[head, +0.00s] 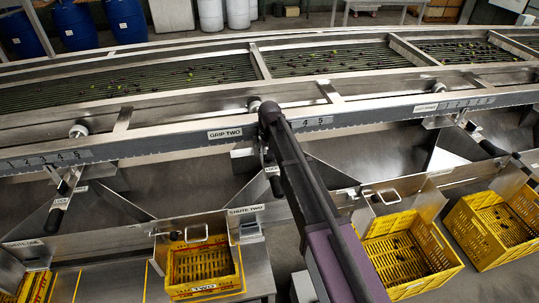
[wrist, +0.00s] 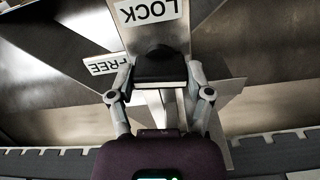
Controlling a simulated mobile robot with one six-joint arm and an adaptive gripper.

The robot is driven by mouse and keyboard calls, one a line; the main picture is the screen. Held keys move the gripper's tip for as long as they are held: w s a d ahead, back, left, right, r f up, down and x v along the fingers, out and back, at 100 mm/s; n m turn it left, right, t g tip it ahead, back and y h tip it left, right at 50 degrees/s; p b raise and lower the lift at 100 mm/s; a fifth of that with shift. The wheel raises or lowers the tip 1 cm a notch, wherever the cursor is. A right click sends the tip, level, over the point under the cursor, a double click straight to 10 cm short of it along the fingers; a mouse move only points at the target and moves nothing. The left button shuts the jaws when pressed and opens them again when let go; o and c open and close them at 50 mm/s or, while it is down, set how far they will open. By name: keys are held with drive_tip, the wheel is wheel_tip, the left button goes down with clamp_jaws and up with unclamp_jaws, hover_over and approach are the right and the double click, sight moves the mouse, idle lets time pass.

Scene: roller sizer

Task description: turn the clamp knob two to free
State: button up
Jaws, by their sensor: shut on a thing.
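The clamp knob two (wrist: 160,68) is a black block between my fingers in the wrist view. My gripper (wrist: 162,76) is shut on it, with one grey finger on each side. A white LOCK label (wrist: 150,10) is beyond the knob, upside down in this view. A white FREE label (wrist: 104,65) is to the knob's left, also upside down. In the head view my arm comes up to the rail near the GRIP TWO label (head: 225,134) and hides most of the knob and my gripper. I cannot tell the knob's exact turn angle.
The long numbered rail (head: 160,143) crosses in front of the roller bed (head: 180,80). Below are steel chutes, the CHUTE TWO label (head: 245,210) and yellow crates (head: 205,268), (head: 405,262), (head: 495,225). Another black-handled clamp (head: 62,202) is at left. Blue barrels (head: 75,25) stand behind.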

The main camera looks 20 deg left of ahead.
drive_tip(key=shift+s+d+n, duration=0.1)
drive_tip(key=shift+n, duration=0.6)
drive_tip(key=o, duration=1.1)
drive_tip(key=shift+o, duration=0.2)
